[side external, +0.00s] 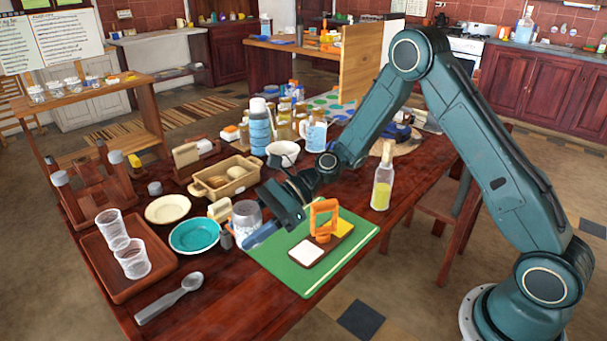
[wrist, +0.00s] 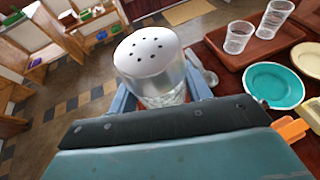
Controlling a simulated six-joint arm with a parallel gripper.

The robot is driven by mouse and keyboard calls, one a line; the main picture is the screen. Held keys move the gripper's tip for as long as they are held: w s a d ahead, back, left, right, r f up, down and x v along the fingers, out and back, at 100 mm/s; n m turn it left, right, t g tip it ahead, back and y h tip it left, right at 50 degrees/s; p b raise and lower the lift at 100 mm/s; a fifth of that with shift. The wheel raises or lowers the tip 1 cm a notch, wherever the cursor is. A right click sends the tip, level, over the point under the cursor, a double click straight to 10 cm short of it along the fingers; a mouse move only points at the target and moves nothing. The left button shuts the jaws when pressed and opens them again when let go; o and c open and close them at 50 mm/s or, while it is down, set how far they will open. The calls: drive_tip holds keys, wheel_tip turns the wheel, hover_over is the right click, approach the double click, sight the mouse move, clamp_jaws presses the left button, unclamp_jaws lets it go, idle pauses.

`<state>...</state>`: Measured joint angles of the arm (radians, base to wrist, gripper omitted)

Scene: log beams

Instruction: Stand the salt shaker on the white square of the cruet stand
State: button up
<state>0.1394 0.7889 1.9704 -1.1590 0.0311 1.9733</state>
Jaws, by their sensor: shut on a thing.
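The salt shaker, a clear glass body with a white lid pierced by several dark holes, is between my fingers; it shows in the wrist view (wrist: 150,62) and the side view (side external: 246,216). My gripper (side external: 246,236) is shut on it, with a blue finger at each side of the glass in the wrist view (wrist: 158,97). The cruet stand (side external: 321,240) is a dark base with an orange handle, a white square (side external: 307,252) and a yellow square. The white square is bare. The shaker is left of the stand in the side view. The shaker's foot is hidden.
The stand is on a green board (side external: 357,243). A teal plate (side external: 195,236), a cream plate (side external: 168,208) and a brown tray with two glasses are at the left. A bottle of yellow-green liquid (side external: 382,180) stands behind the board. A spoon (side external: 170,299) lies in front.

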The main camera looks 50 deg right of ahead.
idle(0.4)
hover_over(260, 300)
drive_tip(key=f, duration=1.5)
drive_tip(key=shift+a+f, duration=0.15)
drive_tip(key=shift+a, duration=0.05)
drive_tip(key=shift+f, duration=2.15)
drive_tip(key=shift+f, duration=0.15)
drive_tip(key=o, duration=1)
drive_tip(key=shift+o, duration=0.3)
drive_tip(key=shift+d, duration=0.15)
drive_tip(key=v, duration=1.3)
drive_tip(key=shift+d+r, duration=0.1)
drive_tip(key=shift+r, duration=0.2)
